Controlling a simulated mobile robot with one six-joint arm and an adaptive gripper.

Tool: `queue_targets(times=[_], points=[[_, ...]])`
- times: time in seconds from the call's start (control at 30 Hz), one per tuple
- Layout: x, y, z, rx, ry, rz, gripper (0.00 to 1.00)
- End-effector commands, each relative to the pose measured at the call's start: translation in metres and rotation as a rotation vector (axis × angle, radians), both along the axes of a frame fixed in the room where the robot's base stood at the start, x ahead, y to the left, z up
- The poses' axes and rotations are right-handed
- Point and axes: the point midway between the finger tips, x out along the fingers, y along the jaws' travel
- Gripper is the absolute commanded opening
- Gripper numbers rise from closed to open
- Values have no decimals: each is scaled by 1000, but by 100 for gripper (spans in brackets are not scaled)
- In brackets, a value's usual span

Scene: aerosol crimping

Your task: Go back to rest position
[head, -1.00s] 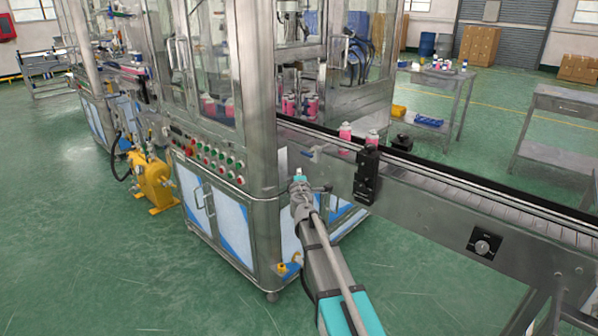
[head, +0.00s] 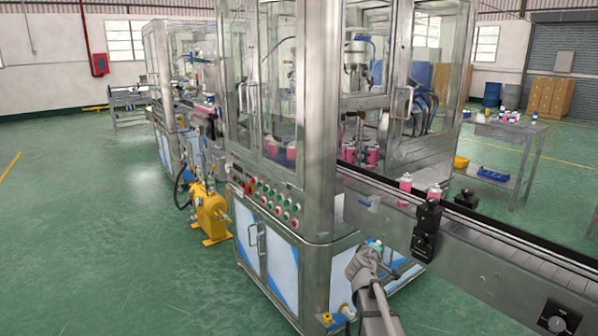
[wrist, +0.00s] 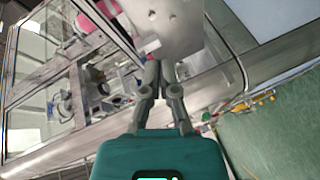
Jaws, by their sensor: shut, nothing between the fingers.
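My gripper (wrist: 161,72) shows in the wrist view with its two grey fingers together and nothing between them. The crimping machine (head: 291,250) stands in the middle, with glass panels and a row of coloured buttons. Whether my gripper touches the machine cannot be told.
The conveyor (head: 480,258) runs from the machine to the lower right, with pink cans (head: 405,190) on it and a black sensor block (head: 426,232) at its near side. A yellow pump (head: 209,212) stands left. Green floor (head: 90,240) is clear at left.

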Motion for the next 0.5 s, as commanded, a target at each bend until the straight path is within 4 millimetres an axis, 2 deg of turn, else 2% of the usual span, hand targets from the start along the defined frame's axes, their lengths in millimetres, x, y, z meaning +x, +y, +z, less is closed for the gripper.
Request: queue_targets(times=[0.03, 0.27, 0.5], points=[[-17, -5, -9, 60, 23, -49, 0], [-84, -14, -59, 348, 178, -263, 0], [-162, 6, -109, 637, 409, -441, 0]])
